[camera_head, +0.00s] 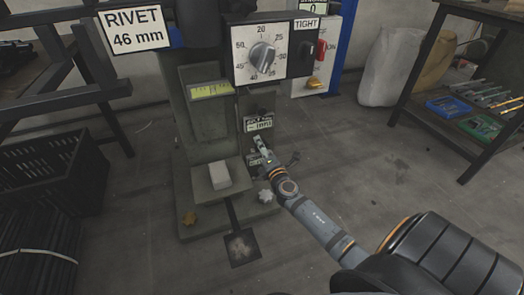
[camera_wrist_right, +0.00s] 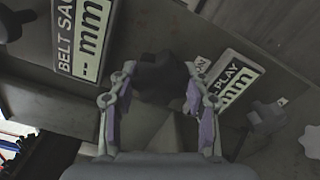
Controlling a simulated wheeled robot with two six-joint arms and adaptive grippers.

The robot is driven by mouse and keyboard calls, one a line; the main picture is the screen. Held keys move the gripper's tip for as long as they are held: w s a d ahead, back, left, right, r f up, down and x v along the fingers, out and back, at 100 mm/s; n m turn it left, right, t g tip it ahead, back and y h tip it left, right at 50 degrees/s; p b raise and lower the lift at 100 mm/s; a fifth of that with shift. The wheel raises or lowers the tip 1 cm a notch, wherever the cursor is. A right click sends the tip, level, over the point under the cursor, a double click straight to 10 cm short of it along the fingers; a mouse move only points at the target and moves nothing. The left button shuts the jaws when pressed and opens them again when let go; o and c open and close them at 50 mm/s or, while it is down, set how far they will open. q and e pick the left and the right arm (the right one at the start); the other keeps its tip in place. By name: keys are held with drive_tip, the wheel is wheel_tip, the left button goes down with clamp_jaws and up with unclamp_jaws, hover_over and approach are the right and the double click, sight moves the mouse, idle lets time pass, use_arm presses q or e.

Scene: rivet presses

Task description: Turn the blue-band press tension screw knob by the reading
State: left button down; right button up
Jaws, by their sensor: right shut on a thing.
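The press (camera_head: 207,125) stands at the centre of the head view, with a bit of blue (camera_head: 175,37) near its top left. My right gripper (camera_head: 260,143) reaches its front, just below the belt sag label (camera_head: 258,123). In the right wrist view, my right gripper's fingers (camera_wrist_right: 164,76) stand on both sides of a dark knob (camera_wrist_right: 160,74) and are shut on it. The knob sits between the "BELT SAG -- mm" label (camera_wrist_right: 88,35) and a "-PLAY mm" label (camera_wrist_right: 238,82), partly covered by a finger. My left gripper is not in view.
Above are a dial (camera_head: 262,56) and a "TIGHT" plate (camera_head: 304,23). Another dark knob (camera_wrist_right: 265,115) and a pale star knob (camera_wrist_right: 312,140) sit right of the gripper. A black crate (camera_head: 50,165) stands left, a tool shelf (camera_head: 470,105) right. The floor between is clear.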

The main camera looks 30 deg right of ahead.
drive_tip(key=shift+f+m+b, duration=0.1)
drive_tip(key=shift+m+b, duration=0.7)
drive_tip(key=shift+m, duration=1)
drive_tip(key=o, duration=1.2)
drive_tip(key=shift+c, duration=0.2)
drive_tip(key=shift+s, duration=0.15)
drive_tip(key=v, duration=1.1)
drive_tip(key=shift+s, duration=0.4)
